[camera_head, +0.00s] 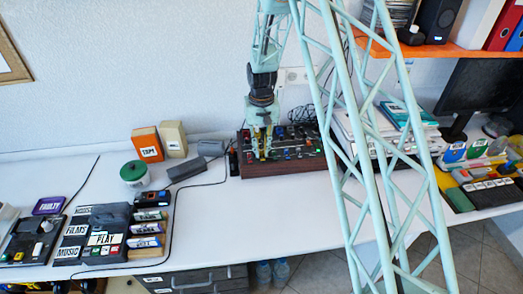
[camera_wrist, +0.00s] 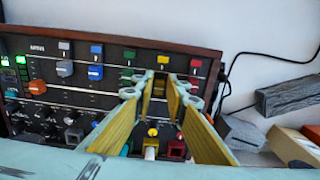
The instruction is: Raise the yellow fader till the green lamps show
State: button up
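The dark control panel with a wooden frame (camera_head: 285,168) stands against the wall in the head view. My gripper (camera_head: 262,140) is over its left part. In the wrist view the panel has a row of coloured faders. A yellow-brown cap (camera_wrist: 160,84) shows between the fingertips of my gripper (camera_wrist: 162,86). The two fingers are apart, with a gap on either side of that cap; contact cannot be made out. Green lights (camera_wrist: 20,60) glow at the panel's left edge.
Knobs and coloured buttons fill the lower panel, partly hidden by my fingers. Grey blocks (camera_head: 187,168), an orange box (camera_head: 147,143) and a round green-topped tin (camera_head: 134,173) stand left of the panel. The desk front (camera_head: 270,210) is clear.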

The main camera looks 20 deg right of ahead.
grip_shut()
jog(key=shift+w+d, duration=0.15)
jog(key=shift+w, duration=1.05)
jog(key=shift+o, duration=2.1)
grip_release()
jog(key=shift+r, duration=0.2)
